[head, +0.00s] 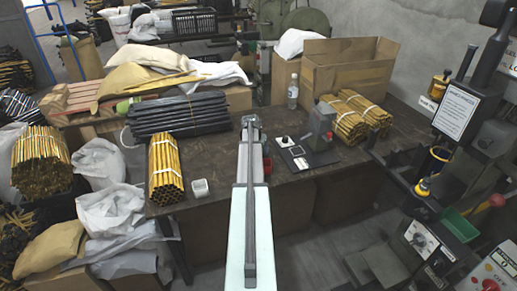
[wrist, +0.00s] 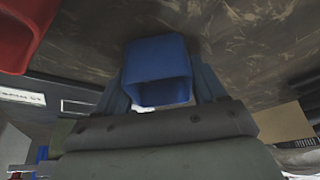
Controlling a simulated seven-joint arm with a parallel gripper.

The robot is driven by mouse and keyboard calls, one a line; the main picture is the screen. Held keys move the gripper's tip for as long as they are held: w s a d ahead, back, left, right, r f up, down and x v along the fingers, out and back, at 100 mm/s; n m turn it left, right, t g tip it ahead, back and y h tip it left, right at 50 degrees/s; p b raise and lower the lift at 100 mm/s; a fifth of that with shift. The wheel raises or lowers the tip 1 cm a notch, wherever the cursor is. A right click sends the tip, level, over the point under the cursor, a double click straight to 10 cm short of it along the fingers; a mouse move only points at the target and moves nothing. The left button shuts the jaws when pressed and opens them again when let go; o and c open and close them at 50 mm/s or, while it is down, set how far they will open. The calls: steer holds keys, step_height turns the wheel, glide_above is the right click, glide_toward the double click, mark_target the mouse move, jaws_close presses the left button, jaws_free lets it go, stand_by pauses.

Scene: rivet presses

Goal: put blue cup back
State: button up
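The blue cup (wrist: 157,70) is in the middle of the wrist view, with its square mouth towards the camera. My gripper (wrist: 160,82) has one blue finger along each side of it, with no gap visible, and appears shut on it. I cannot tell whether the cup touches the dark tabletop (wrist: 250,45) behind it. In the head view my gripper (head: 250,122) is over the table, at the end of the outstretched arm. The blue cup is hidden there.
A red container (wrist: 22,32) is close by in the wrist view's upper left corner. On the table (head: 225,150) are a yellow tube bundle (head: 164,170), dark tubes (head: 180,115), a small grey box (head: 200,188), a press (head: 321,125) and a bottle (head: 293,92). A cardboard box (head: 350,70) stands behind.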

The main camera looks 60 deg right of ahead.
steer(key=o, duration=0.4)
steer(key=shift+r, duration=0.1)
steer(key=v, duration=1.2)
steer(key=shift+r, duration=0.1)
